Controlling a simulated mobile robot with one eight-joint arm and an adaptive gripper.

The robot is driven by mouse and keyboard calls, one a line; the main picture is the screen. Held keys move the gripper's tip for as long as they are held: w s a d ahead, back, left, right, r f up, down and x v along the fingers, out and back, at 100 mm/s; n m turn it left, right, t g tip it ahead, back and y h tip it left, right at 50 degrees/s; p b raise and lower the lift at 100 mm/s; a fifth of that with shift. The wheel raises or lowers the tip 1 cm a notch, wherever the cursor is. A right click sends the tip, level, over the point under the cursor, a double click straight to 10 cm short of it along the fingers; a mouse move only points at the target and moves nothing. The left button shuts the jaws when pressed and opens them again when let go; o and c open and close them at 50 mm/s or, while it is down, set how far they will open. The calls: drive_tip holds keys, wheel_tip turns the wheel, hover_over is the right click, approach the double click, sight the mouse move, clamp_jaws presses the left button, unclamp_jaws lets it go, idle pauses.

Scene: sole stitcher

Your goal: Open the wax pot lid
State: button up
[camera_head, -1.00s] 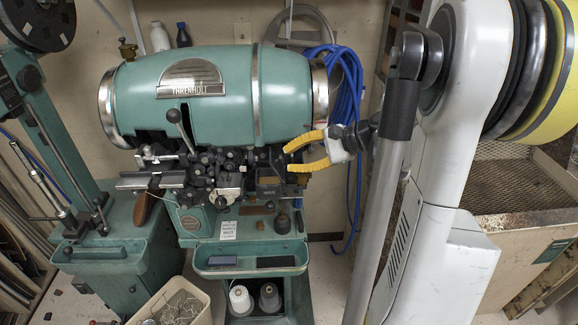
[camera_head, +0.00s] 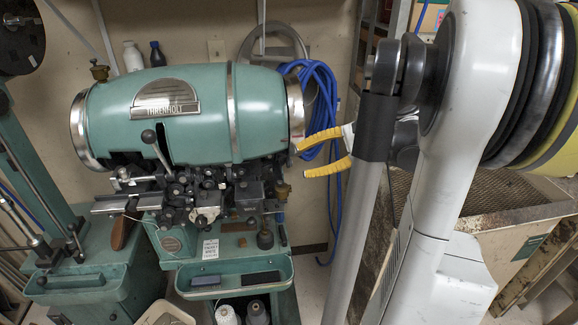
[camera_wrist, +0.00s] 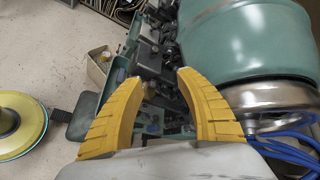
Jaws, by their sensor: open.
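The green sole stitcher (camera_head: 200,130) stands at the left of the head view, with a barrel-shaped housing over a dark mechanism. I cannot clearly make out the wax pot lid. A small brass-coloured fitting (camera_head: 283,190) sits at the mechanism's right end, below the housing's metal ring. My gripper (camera_head: 303,160) has two yellow fingers, spread and empty, just right of the mechanism and pointing left at it. In the wrist view my gripper (camera_wrist: 158,78) is open, with the mechanism (camera_wrist: 150,45) beyond the fingertips and the green housing (camera_wrist: 245,45) at the right.
A coiled blue hose (camera_head: 322,95) hangs behind my gripper, and its blue lines show close to the right finger in the wrist view (camera_wrist: 285,145). A green tray (camera_head: 235,279) projects below the mechanism. A mesh-topped bench (camera_head: 500,205) stands at the right.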

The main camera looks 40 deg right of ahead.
drive_tip(key=shift+s+d+r, duration=0.25)
drive_tip(key=shift+s+d, duration=0.05)
drive_tip(key=shift+s, duration=0.1)
